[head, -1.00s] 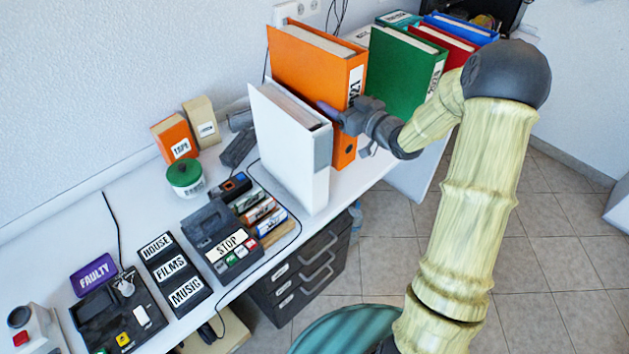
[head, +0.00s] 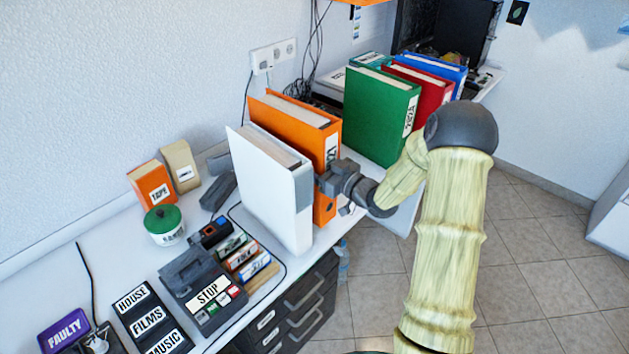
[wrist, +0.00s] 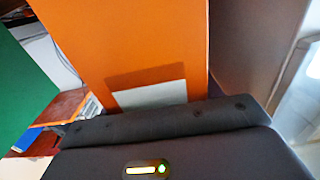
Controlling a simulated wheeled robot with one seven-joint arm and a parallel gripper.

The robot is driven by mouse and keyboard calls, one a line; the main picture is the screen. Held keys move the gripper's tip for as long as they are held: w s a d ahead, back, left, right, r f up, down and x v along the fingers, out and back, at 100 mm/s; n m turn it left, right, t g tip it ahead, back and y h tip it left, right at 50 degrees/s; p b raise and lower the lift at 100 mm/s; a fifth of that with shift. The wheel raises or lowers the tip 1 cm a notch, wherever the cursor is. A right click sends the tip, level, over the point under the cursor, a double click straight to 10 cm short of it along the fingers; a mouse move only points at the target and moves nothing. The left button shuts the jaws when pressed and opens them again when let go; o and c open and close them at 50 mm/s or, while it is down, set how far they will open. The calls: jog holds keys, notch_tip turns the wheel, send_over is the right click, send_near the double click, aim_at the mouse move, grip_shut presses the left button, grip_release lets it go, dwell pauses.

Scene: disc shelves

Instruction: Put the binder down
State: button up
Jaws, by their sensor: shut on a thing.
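An orange binder (head: 292,115) stands upright between a white binder (head: 265,195) on its left and a green binder (head: 372,115) behind on its right. My gripper (head: 326,184) is shut on the orange binder at its spine, below the spine label. The binder's lower end is at desk height near the front edge of the desk (head: 345,218); I cannot tell whether it touches the top. In the wrist view the orange spine (wrist: 140,50) with the lower part of a pale label fills the middle, close to my gripper. The fingertips are hidden there.
Red (head: 420,92) and blue (head: 440,72) binders stand beyond the green one. A STOP device (head: 205,290), small boxes, a green-lidded tin (head: 164,225) and an orange TAPE box (head: 152,185) lie to the left. Drawers (head: 300,310) are under the desk.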

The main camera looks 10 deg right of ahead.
jog(key=shift+f, duration=0.25)
jog(key=shift+f, duration=1.8)
jog(key=o, duration=1.6)
jog(key=shift+f, duration=0.1)
jog(key=shift+s, duration=0.1)
jog(key=b+v, duration=0.1)
jog(key=v, duration=1)
jog(key=shift+s+d, duration=0.15)
jog(key=shift+s, duration=0.25)
jog(key=shift+d, duration=0.15)
